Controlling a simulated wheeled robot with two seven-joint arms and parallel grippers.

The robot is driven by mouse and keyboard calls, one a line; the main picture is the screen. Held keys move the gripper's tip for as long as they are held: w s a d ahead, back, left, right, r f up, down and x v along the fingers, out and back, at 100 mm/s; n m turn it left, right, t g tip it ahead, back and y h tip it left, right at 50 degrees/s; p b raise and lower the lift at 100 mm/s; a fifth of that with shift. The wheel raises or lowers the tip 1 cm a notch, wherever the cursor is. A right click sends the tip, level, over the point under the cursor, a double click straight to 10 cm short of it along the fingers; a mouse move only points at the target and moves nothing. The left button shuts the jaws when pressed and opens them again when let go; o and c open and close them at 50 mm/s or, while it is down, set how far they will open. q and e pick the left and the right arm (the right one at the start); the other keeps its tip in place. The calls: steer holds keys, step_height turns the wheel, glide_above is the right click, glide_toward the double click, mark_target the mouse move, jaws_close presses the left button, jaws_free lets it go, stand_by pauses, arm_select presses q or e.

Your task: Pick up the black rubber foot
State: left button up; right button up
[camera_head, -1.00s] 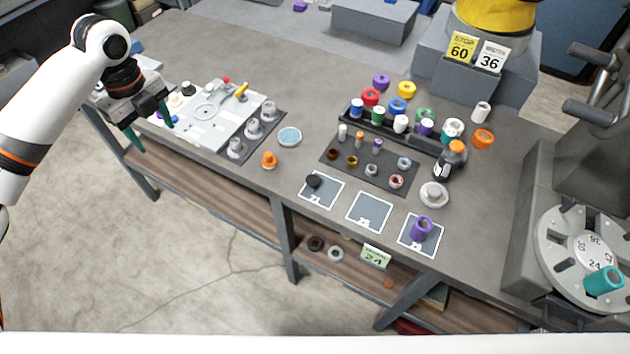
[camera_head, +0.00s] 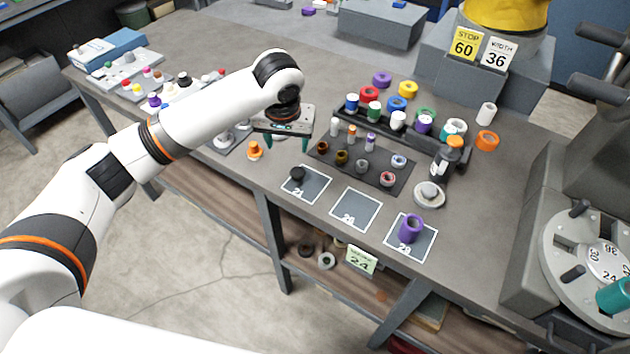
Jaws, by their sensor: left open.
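The black rubber foot (camera_head: 297,173) is a small dark round piece. It sits on the left, white-outlined square mat (camera_head: 312,190) near the front edge of the bench. My left gripper (camera_head: 287,146) is open, with two green fingers pointing down. In the picture it is just above and slightly left of the black foot, apart from it, with nothing between its fingers. My right gripper is not in view.
An orange knob (camera_head: 254,150) stands left of my left gripper. A dark tray of small rings and plugs (camera_head: 381,176) lies to the right. A purple cylinder (camera_head: 411,228) stands on the right mat. The middle mat (camera_head: 357,210) is empty.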

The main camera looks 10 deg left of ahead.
arm_select(q)
steer(key=d+n, duration=0.1)
steer(key=d, duration=0.1)
steer(key=p, duration=0.1)
glide_above(298, 172)
steer(key=s, duration=0.1)
steer(key=shift+n, duration=0.3)
steer(key=f, duration=0.7)
steer(key=shift+s+d, duration=0.15)
steer(key=shift+s, duration=0.05)
steer(key=p+x, duration=0.2)
steer(key=x, duration=0.3)
steer(key=shift+s, duration=0.1)
steer(key=shift+f, duration=0.3)
steer(key=c, duration=1.1)
